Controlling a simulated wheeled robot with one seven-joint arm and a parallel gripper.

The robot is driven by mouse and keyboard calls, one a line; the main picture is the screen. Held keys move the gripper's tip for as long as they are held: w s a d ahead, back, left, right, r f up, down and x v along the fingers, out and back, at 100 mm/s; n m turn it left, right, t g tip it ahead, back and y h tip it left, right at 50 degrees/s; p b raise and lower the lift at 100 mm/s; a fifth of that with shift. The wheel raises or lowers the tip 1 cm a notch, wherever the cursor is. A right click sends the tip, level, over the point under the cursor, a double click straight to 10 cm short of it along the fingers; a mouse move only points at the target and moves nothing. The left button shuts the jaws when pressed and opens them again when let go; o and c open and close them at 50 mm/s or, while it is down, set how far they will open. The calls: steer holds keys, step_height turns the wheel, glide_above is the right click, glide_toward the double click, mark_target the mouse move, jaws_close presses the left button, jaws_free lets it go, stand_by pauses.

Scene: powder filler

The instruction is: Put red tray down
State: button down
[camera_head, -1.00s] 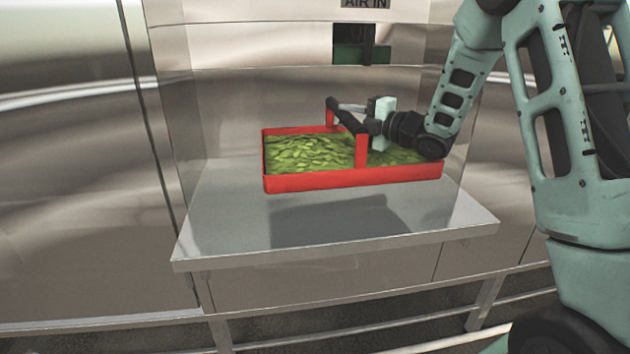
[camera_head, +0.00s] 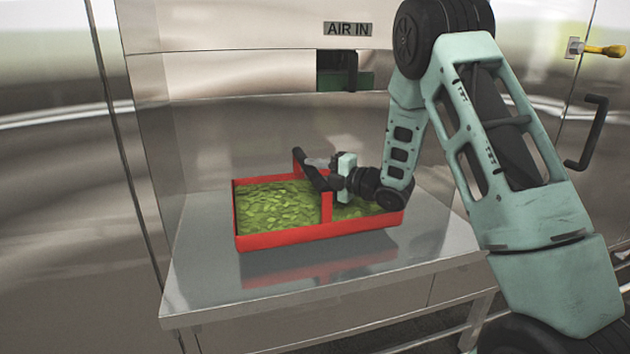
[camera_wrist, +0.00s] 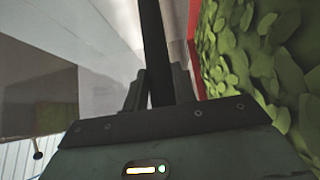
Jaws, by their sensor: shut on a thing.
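My gripper (camera_head: 322,166) is shut on the tray's black handle bar (camera_head: 307,168), above the tray's middle. In the wrist view the dark bar (camera_wrist: 153,35) runs between the fingers (camera_wrist: 158,88), with the tray's red rim (camera_wrist: 193,45) and leaves to the right. My gripper and forearm hide part of the right compartment.
The shelf has bare room in front of the tray and to its right. A steel wall with an AIR IN label (camera_head: 347,29) and a dark opening (camera_head: 345,70) stands behind. A black handle (camera_head: 588,132) and a yellow-ended lever (camera_head: 605,50) are on the right panel.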

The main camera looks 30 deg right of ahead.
steer(key=shift+f, duration=1.2)
steer(key=shift+f, duration=0.2)
steer(key=c, duration=1.1)
jaws_free()
steer(key=shift+c, duration=0.2)
steer(key=shift+r, duration=0.25)
steer(key=b+v, duration=0.3)
steer(key=v, duration=0.9)
steer(key=shift+f, duration=0.15)
steer(key=shift+s+d, duration=0.1)
steer(key=shift+d, duration=0.05)
